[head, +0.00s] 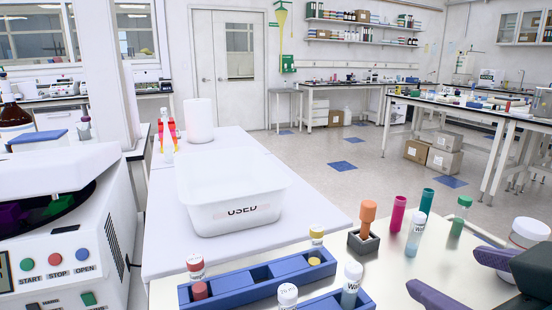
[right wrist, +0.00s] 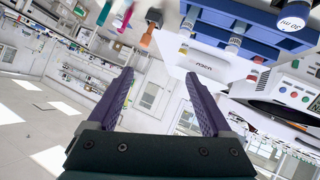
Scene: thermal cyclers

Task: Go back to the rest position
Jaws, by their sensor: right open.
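My right gripper (head: 452,275) is at the lower right edge of the head view, its purple fingers spread apart and nothing between them. In the right wrist view, the same gripper (right wrist: 165,95) shows open and empty, with the room turned upside down behind it. My left gripper is not in view. Near the right gripper stands a white-lidded jar (head: 527,236), to its upper right in the head view. A blue tube rack (head: 262,279) with several capped tubes stands on the table to the left of the gripper, apart from it.
A white bin labelled USED (head: 232,200) stands behind the rack. An orange-handled tool sits in a dark block (head: 364,243). Magenta (head: 397,214), teal and green-capped tubes stand upright near it. A white machine with START, STOP and OPEN buttons (head: 85,235) is at left. The floor beyond is open.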

